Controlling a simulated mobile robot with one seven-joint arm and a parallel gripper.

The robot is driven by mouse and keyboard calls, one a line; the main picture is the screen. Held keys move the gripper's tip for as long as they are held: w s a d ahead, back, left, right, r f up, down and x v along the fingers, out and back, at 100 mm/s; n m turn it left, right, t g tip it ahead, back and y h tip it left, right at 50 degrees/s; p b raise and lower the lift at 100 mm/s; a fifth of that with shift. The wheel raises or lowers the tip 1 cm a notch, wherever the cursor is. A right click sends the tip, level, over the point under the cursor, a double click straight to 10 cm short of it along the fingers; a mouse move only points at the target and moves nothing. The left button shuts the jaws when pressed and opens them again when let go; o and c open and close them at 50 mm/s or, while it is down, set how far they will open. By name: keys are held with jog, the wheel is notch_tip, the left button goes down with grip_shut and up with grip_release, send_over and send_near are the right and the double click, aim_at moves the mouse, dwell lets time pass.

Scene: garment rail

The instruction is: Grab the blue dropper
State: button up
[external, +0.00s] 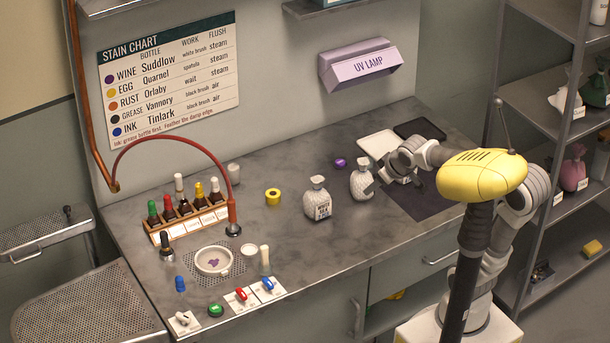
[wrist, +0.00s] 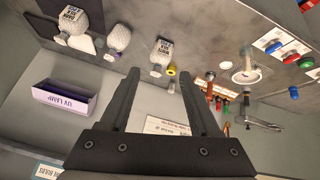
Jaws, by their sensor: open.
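A small blue piece that looks like the blue dropper (external: 180,284) stands near the counter's front left edge. In the wrist view, a blue piece that seems to be the same one shows at the far right (wrist: 294,93). My gripper (external: 388,186) is above the right part of the counter, beside a white textured bottle, far from the blue piece. In the wrist view its two dark fingers (wrist: 160,78) are spread apart with nothing between them.
A bottle rack (external: 188,224) stands at left under a red hose (external: 190,140). White textured bottles (external: 317,200) and a yellow roll (external: 273,197) are mid-counter. A round dish (external: 213,261), green button (external: 215,310) and switch plates (external: 241,299) surround the blue piece. The front middle is clear.

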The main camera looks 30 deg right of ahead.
jog(key=w+a+f+n+y+b, duration=0.2)
jog(key=w+a+f+n, duration=0.1)
jog(key=w+a+f, duration=0.45)
jog(key=n+g+y+b, duration=0.1)
jog(key=n+y+b, duration=0.2)
jog(key=n+y, duration=0.55)
send_near(181, 289)
jog(key=d+r+m+y, duration=0.2)
jog(key=d+r, duration=0.1)
jog(key=d, duration=0.2)
jog(key=b+x, duration=0.1)
jog(key=x, duration=1.1)
jog(key=shift+f, duration=0.15)
jog(key=shift+b+x, duration=0.45)
jog(key=shift+x, duration=2.2)
jog(key=shift+s, duration=0.15)
grip_shut()
